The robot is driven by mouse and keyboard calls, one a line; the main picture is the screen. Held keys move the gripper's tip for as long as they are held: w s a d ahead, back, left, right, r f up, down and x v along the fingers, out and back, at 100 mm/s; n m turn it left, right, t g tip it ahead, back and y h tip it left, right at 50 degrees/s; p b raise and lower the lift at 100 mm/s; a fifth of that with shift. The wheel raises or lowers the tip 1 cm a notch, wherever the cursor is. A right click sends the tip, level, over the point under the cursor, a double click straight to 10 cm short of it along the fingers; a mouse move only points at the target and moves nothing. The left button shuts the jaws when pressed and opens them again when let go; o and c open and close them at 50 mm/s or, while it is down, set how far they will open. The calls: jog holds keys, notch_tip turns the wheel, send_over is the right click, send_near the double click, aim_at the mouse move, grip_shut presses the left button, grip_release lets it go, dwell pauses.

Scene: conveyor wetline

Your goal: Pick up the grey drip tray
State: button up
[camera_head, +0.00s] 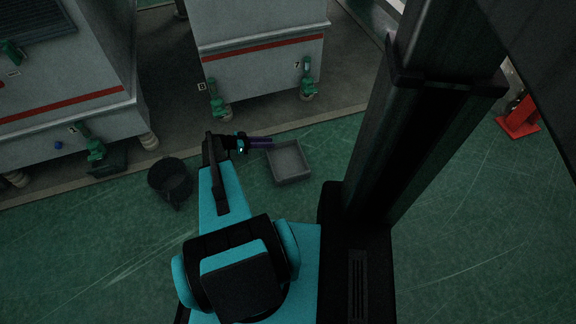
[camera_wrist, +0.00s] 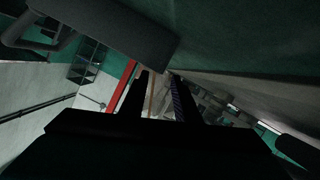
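The grey drip tray (camera_head: 289,162) is a shallow, square, open tray. In the head view it lies on the green floor in front of the machines, and it looks empty. My gripper (camera_head: 268,143) reaches over the floor by the tray's far left corner, with its fingers pointing right. I cannot tell its height above the tray or whether it touches the rim. In the wrist view my gripper (camera_wrist: 160,82) shows two dark fingers apart, with nothing held between them.
A black bucket (camera_head: 171,181) stands on the floor left of my arm. White machines with red stripes (camera_head: 262,55) and green valves (camera_head: 219,98) stand behind the tray. A red-orange object (camera_head: 519,118) stands far right. Floor in front of the tray is clear.

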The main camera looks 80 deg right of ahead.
aim_at(275, 150)
jog(key=shift+b+x, duration=0.6)
jog(key=shift+x, duration=1.4)
grip_shut()
